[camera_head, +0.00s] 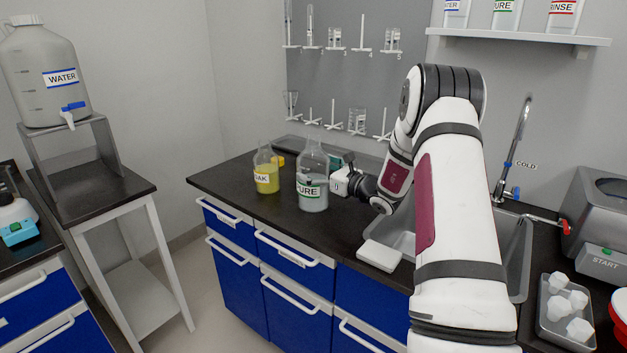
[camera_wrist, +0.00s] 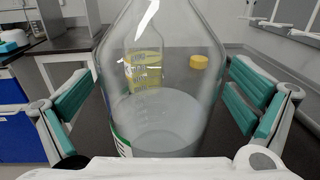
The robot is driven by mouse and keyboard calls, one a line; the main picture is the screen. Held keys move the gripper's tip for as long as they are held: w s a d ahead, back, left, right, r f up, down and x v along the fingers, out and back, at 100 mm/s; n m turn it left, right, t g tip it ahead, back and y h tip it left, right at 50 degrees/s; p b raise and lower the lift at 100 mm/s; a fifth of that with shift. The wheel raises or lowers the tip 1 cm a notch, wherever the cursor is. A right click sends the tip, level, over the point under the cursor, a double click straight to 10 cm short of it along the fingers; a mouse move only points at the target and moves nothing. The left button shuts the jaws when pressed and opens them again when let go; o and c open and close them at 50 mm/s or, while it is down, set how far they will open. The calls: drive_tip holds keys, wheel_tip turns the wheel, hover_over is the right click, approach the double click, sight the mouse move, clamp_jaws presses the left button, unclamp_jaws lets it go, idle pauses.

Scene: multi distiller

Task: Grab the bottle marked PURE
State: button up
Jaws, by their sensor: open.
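The clear bottle marked PURE (camera_head: 312,188) stands upright on the dark counter (camera_head: 236,176), partly filled, with a green-edged label. In the wrist view the same bottle (camera_wrist: 165,110) fills the middle, between the two teal finger pads. My gripper (camera_head: 330,172) is open around the bottle from its right side. In the wrist view, gaps show between the bottle and the pads of my gripper (camera_wrist: 160,105), wider on the right. Part of the label is hidden at the bottle's left edge.
A bottle of yellow liquid marked "OAK" (camera_head: 266,177) stands just left of the PURE bottle. A yellow cap (camera_wrist: 199,62) lies behind it. The sink (camera_head: 405,240) and a white block (camera_head: 379,255) are to the right. Shelf bottles (camera_head: 506,14) stand above.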

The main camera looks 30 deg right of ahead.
drive_tip(key=shift+w+a, duration=0.1)
drive_tip(key=shift+w, duration=0.45)
drive_tip(key=c, duration=1.7)
drive_tip(key=shift+r, duration=0.15)
drive_tip(key=shift+c, duration=1)
drive_tip(key=shift+r, duration=0.1)
